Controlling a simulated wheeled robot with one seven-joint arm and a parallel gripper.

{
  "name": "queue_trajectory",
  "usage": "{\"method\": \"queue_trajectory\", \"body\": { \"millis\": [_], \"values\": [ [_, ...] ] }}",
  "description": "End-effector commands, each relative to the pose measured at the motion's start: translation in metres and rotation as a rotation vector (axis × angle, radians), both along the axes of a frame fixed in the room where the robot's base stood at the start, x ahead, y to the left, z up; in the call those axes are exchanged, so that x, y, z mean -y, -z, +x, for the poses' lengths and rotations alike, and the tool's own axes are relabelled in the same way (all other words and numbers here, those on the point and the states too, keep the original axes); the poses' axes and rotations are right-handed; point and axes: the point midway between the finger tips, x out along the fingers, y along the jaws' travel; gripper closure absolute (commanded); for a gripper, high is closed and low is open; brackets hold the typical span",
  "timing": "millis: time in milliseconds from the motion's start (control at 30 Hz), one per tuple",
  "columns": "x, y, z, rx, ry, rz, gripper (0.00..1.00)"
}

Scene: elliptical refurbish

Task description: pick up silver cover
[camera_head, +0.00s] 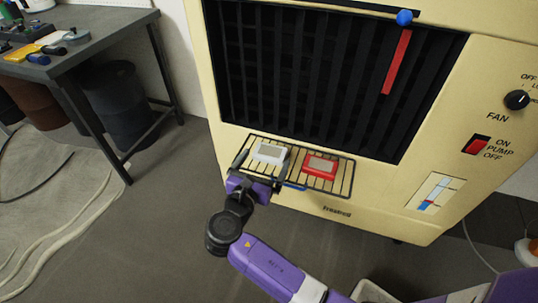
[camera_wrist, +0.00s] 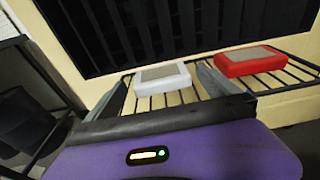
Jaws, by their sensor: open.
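The silver cover (camera_head: 269,153), a small pale rectangular piece with a grey centre, lies on the wire rack (camera_head: 340,188) at the front of the cream cooler. My gripper (camera_head: 257,166) is open at the rack's left end, close to the cover. In the wrist view, the silver cover (camera_wrist: 163,78) shows between the two spread fingers of my gripper (camera_wrist: 165,82), near their tips. I cannot tell whether either finger touches it. Nothing is held.
A similar red piece (camera_head: 320,166) lies on the rack just right of the silver cover. The cooler's front (camera_head: 300,70), with a dark grille, rises behind the rack. A workbench (camera_head: 85,45) with tools stands at the far left.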

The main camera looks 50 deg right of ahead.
Motion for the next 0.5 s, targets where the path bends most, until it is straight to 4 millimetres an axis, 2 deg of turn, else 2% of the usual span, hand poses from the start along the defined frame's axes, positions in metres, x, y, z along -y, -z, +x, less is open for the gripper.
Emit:
{"method": "queue_trajectory", "body": {
  "millis": [167,400,500],
  "values": [
    [0.013,0.007,0.005,0.002,0.001,0.002,0.00],
    [0.043,0.012,0.017,0.002,0.000,0.002,0.00],
    [0.048,0.011,0.019,0.002,-0.002,0.002,0.00]
  ]
}}
